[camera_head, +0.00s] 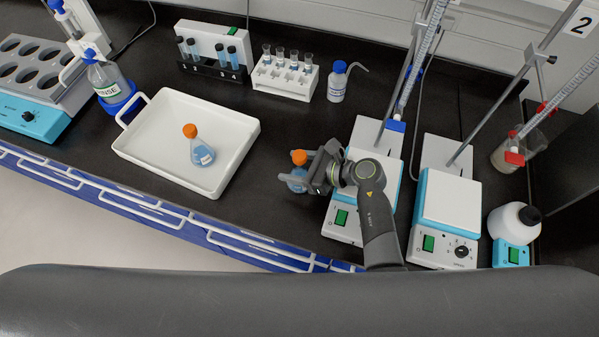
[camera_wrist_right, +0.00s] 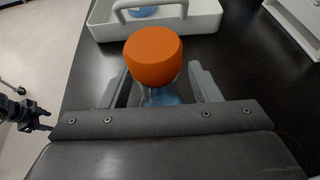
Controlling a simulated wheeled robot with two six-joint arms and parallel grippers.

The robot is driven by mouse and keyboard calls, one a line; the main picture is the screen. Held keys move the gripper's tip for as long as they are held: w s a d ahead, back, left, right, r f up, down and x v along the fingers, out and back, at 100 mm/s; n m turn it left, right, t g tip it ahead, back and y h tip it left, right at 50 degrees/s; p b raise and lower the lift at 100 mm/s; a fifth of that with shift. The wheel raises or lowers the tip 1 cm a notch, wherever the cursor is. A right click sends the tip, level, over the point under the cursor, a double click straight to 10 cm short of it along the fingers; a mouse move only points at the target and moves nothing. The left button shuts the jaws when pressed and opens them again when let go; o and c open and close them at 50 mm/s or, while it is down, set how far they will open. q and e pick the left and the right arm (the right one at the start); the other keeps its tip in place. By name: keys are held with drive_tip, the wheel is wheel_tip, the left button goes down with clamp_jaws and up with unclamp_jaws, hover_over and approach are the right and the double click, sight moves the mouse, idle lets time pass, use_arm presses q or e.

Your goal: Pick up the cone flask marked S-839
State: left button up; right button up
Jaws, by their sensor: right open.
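A cone flask with an orange cap (camera_head: 299,157) and blue liquid stands on the black bench, left of the hotplate stirrers. My right gripper (camera_head: 296,168) is open at this flask. In the right wrist view the orange cap (camera_wrist_right: 153,57) shows between its two spread fingers (camera_wrist_right: 155,88), with part of the glass below; the cap hides most of the flask. No marking is readable on either flask. A dark part (camera_wrist_right: 25,115) at the left of the right wrist view looks like my left gripper.
Two hotplate stirrers (camera_head: 452,200) with burette stands are right of my right gripper. A test-tube rack (camera_head: 285,78) and wash bottle (camera_head: 338,82) stand behind. Bare bench lies between the tray and the gripper. A blue rail (camera_head: 150,205) runs along the front edge.

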drive_tip(key=shift+w+a+f, duration=0.1)
drive_tip(key=shift+a+f, duration=0.05)
drive_tip(key=shift+a, duration=0.05)
drive_tip(key=c, duration=1.1)
